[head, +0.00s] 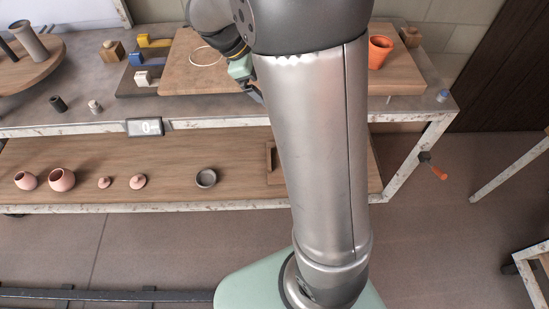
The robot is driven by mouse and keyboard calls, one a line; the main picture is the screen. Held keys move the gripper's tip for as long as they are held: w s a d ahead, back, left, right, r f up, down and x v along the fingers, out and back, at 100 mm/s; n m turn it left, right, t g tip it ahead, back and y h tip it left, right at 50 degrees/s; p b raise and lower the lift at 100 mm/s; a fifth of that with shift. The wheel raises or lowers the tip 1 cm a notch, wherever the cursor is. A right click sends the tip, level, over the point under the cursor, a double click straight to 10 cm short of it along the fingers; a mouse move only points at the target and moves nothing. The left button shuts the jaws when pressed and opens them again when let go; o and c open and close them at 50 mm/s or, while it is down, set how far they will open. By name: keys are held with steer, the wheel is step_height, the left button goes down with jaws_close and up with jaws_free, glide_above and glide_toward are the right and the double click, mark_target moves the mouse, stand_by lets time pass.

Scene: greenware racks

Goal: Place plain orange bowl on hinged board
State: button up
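An orange vessel (380,52), plain and flared towards its rim, stands upright on the right part of a wide wooden board (405,77) on the upper worktop. It is taller than a shallow bowl. The board continues left of my arm (190,80); I cannot make out a hinge. A thin pale ring shows on its left part. My arm covers the middle of the board. A dark joint and a small pale green part of my arm show over the board; my gripper's fingers are hidden, so I cannot see what they hold.
Yellow (152,41), blue (150,59) and white (147,78) hooked blocks stand left of the board. Pink pots (61,179), small lids (138,181) and a grey bowl (205,178) sit on the lower shelf (240,185).

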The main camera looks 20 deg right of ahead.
steer(key=s+a+f+m+y, duration=0.1)
steer(key=s+a+m+y, duration=0.1)
steer(key=s, duration=0.5)
steer(key=s+a+f+m+y, duration=0.2)
steer(key=s+a+m, duration=0.1)
steer(key=s+m, duration=0.2)
steer(key=s+a+f+m+t+y, duration=0.1)
steer(key=s+a+f+m+y, duration=0.1)
steer(key=s, duration=0.7)
steer(key=shift+a+m, duration=0.35)
steer(key=shift+m, duration=0.45)
